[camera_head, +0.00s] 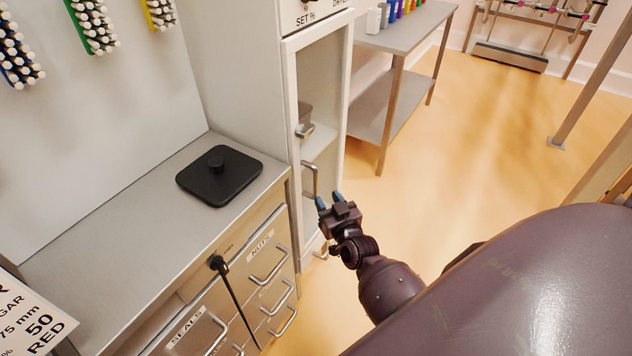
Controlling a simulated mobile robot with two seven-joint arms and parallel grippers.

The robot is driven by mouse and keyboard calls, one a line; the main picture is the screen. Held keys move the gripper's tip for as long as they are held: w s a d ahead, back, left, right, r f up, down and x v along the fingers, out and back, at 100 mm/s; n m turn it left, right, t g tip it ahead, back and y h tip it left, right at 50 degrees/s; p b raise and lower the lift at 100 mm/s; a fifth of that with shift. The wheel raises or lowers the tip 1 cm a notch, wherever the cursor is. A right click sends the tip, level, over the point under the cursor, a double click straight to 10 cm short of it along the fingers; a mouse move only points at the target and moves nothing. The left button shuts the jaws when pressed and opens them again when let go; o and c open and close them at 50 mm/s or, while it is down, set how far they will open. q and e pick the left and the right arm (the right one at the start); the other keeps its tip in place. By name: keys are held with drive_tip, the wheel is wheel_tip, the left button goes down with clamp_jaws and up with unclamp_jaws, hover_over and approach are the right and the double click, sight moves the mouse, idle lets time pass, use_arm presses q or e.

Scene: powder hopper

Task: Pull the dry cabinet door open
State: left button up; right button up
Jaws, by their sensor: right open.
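The dry cabinet (240,60) is a tall white cabinet at the middle top, with a "SET %" label on its upper front. Its pale-framed door (292,95) has a see-through panel with shelves visible behind it. The door looks flush with the cabinet front. A grey bar door handle (311,182) stands upright near the door's left side. My right gripper (329,199) is open, its two blue-tipped fingers just below and right of the handle. I cannot tell whether they touch it. My left gripper is not in view.
A steel counter (110,215) with a black square plate (219,175) stands left of the door, above drawers with bar handles (268,265). A steel table (405,30) with coloured bottles stands behind right. The orange floor (470,140) right of the cabinet is clear.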

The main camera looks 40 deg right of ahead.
sight(317, 183)
drive_tip(key=shift+w+d+b, duration=0.15)
drive_tip(key=shift+w+d, duration=0.1)
drive_tip(key=shift+w, duration=1.05)
drive_tip(key=shift+w+d+b, duration=0.1)
drive_tip(key=shift+w+d, duration=0.15)
drive_tip(key=shift+w, duration=1.1)
drive_tip(key=shift+w+d+b, duration=0.15)
drive_tip(key=shift+w+d, duration=0.1)
drive_tip(key=shift+w, duration=1.05)
